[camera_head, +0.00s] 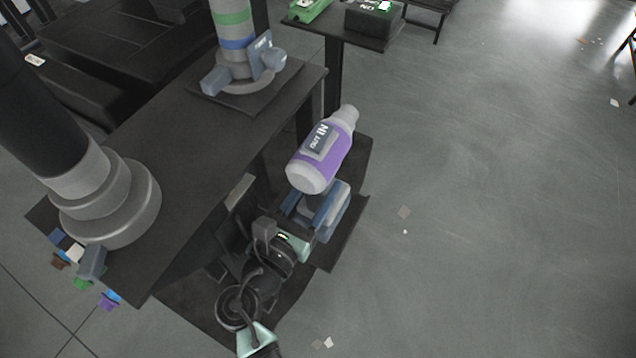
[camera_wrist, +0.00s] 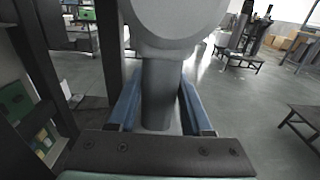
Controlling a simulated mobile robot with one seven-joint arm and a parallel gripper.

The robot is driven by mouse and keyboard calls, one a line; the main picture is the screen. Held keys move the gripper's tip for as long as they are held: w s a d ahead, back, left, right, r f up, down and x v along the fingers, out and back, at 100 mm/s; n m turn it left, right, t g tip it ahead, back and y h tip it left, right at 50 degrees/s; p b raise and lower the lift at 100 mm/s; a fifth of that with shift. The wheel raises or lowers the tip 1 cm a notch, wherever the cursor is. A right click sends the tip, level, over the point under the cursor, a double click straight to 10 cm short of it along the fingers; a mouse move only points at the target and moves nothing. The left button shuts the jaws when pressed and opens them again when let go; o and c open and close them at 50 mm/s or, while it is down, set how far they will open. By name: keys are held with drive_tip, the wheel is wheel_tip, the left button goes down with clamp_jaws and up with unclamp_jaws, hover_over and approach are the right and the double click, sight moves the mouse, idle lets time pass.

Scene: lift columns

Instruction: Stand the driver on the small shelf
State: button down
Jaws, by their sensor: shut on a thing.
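The driver (camera_head: 323,152), a thick grey body with a purple band and a dark "IN/OUT" label, lies tilted in the air in the head view. My gripper (camera_head: 320,207) has its blue-grey fingers shut on it from below. In the wrist view, the driver's grey narrow part (camera_wrist: 160,92) stands between both blue fingers (camera_wrist: 158,105), with a wide round grey part above. A small black shelf (camera_head: 345,30) on a dark post is at the top of the head view, beyond the driver. The driver is apart from it.
A green item (camera_head: 307,9) and a black box (camera_head: 368,20) occupy the shelf. A dark table (camera_head: 190,170) at left carries a banded column (camera_head: 233,30) and a big stepped grey base (camera_head: 110,205). Small coloured blocks (camera_head: 82,283) lie near its corner. Open grey floor (camera_head: 500,200) is at right.

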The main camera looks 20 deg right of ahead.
drive_tip(key=shift+c, duration=1.6)
unclamp_jaws()
drive_tip(key=shift+r, duration=0.15)
drive_tip(key=shift+r, duration=0.35)
drive_tip(key=shift+s+a+r+p, duration=0.15)
drive_tip(key=shift+a+r+p, duration=0.05)
drive_tip(key=shift+r+p, duration=0.15)
drive_tip(key=p+v, duration=0.1)
drive_tip(key=v, duration=1)
drive_tip(key=shift+s+a, duration=0.2)
drive_tip(key=shift+a, duration=0.05)
drive_tip(key=shift+f, duration=0.2)
